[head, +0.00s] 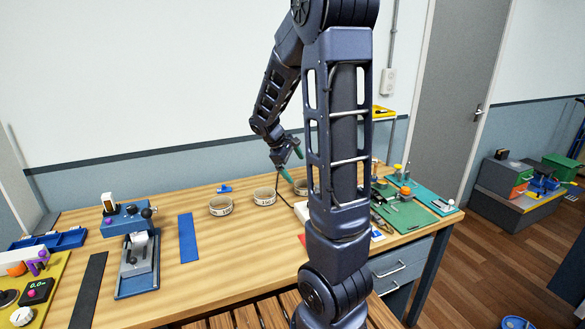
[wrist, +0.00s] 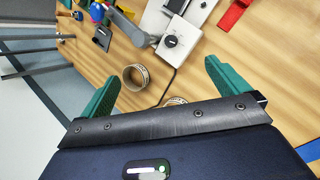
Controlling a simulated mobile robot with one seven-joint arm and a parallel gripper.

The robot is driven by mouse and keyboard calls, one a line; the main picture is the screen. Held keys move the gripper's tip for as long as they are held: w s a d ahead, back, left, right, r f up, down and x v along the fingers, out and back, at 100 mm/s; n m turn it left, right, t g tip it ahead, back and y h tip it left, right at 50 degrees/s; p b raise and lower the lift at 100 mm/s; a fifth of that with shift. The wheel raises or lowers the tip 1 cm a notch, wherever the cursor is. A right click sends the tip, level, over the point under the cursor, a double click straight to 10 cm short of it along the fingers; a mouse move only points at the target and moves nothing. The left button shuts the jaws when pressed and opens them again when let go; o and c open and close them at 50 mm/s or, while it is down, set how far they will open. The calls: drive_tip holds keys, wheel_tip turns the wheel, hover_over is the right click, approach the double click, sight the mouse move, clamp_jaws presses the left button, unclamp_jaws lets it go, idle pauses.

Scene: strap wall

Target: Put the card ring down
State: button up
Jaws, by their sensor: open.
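My gripper (head: 291,163) is above the back of the wooden workbench, its green fingers apart. In the wrist view my gripper (wrist: 162,70) is wide open with nothing between its fingertips. Pale card rings with dark marks stand on the bench: a left one (head: 221,206), a middle one (head: 265,196), and a right one (head: 301,187) partly hidden by my arm. In the wrist view one ring (wrist: 136,77) lies beyond the jaw line near the left finger, apart from it. Another ring (wrist: 175,101) is mostly hidden behind the gripper body. I cannot tell which ring the task means.
A blue strip (head: 188,238) and a blue-and-grey press (head: 137,255) stand left of the rings. A white box with a knob (wrist: 178,38) and its dark cable lie near the rings. A green mat (head: 408,216) holds tools at right. Bare wood lies before the rings.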

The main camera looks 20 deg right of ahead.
drive_tip(key=s+a+r+m+t+y, duration=0.2)
drive_tip(key=s+a+r+m+y, duration=0.1)
drive_tip(key=s, duration=0.8)
drive_tip(key=s+a+r+m+t+y, duration=0.2)
drive_tip(key=s+a+r+m, duration=0.3)
drive_tip(key=s, duration=0.6)
wheel_tip(320, 180, up, 4)
drive_tip(key=shift+s+a+f+y, duration=0.25)
drive_tip(key=shift+s+a+y, duration=0.2)
drive_tip(key=shift+a, duration=0.55)
